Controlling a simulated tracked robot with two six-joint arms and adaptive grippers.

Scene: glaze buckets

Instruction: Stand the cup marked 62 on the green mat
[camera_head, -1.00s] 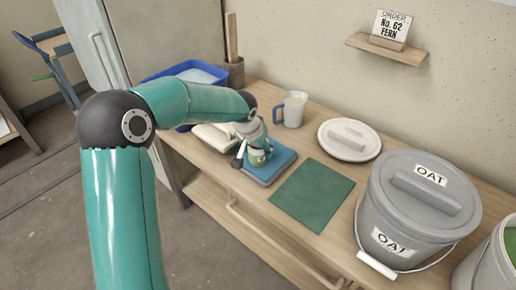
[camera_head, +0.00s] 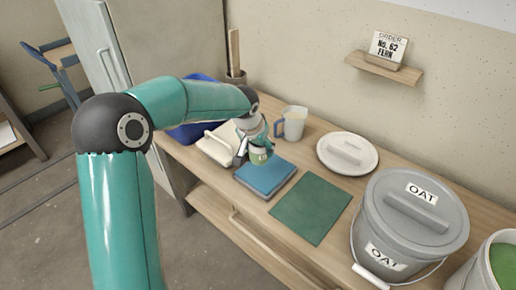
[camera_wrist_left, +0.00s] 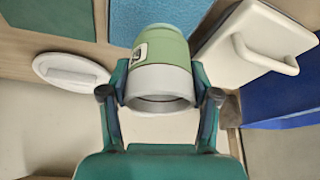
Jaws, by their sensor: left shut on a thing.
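A small green cup (camera_head: 259,158) with a pale grey base is in my left gripper (camera_head: 257,147). It also fills the middle of the left wrist view (camera_wrist_left: 160,55), with a finger on either side. Its label is too small and turned to read a number. The gripper holds it above the blue pad (camera_head: 266,177), seemingly clear of it. The green mat (camera_head: 310,208) lies flat and bare to the right of the blue pad, and part of it shows in the left wrist view (camera_wrist_left: 48,15). My right gripper is not in view.
A white block with a handle (camera_head: 215,147) sits left of the cup. A blue-handled mug (camera_head: 293,122) and a round white lid (camera_head: 347,153) stand behind. A grey OAT bucket (camera_head: 400,230) is right of the mat. A shelf card (camera_head: 388,47) reads No. 62 FERN.

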